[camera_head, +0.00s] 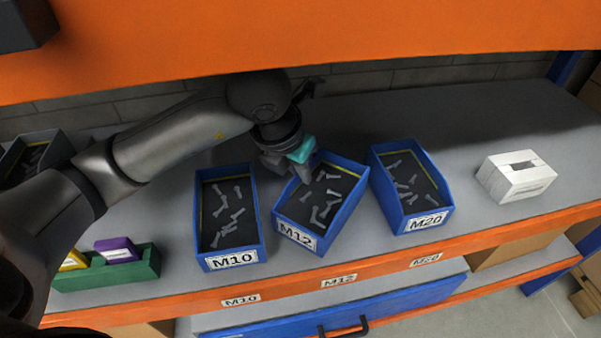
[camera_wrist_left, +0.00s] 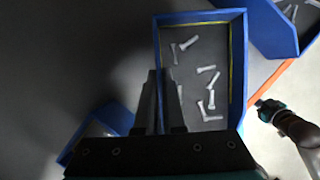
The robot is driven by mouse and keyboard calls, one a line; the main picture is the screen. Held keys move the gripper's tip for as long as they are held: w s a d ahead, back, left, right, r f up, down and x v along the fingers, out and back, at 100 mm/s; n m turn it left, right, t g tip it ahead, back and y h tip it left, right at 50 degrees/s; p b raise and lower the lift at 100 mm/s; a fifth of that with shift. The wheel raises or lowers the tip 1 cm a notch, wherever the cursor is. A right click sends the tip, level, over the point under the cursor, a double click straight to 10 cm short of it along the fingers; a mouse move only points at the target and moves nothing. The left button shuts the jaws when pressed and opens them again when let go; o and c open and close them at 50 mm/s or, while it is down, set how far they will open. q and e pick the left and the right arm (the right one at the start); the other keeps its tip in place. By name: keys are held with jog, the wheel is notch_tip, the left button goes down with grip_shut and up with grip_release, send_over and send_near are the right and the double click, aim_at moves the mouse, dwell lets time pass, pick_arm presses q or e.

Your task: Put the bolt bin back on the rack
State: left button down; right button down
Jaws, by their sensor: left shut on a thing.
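The blue M12 bolt bin (camera_head: 296,236) is between the M10 bin (camera_head: 232,261) and the M20 bin (camera_head: 423,221) on the grey shelf (camera_head: 480,130). It holds several bolts and is turned at an angle to the shelf edge. I cannot tell whether it rests on the shelf or is just above it. My left gripper (camera_head: 299,168) is shut on its rear left wall. In the left wrist view, the fingers (camera_wrist_left: 160,88) pinch one side wall of the M12 bin (camera_wrist_left: 239,70). My right gripper (camera_wrist_left: 265,108) shows small at the right there; its jaws are unclear.
A white box (camera_head: 515,178) stands right of the M20 bin. A green tray (camera_head: 150,262) with coloured boxes and a dark bin (camera_head: 42,145) are at the left. An orange beam (camera_head: 300,35) crosses above. Shelf labels M10, M12 (camera_head: 338,281) and M20 mark the front edge.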

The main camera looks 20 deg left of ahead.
pick_arm(q)
jog(key=c, duration=1)
grip_release()
pick_arm(e)
jog(key=shift+r, duration=0.1)
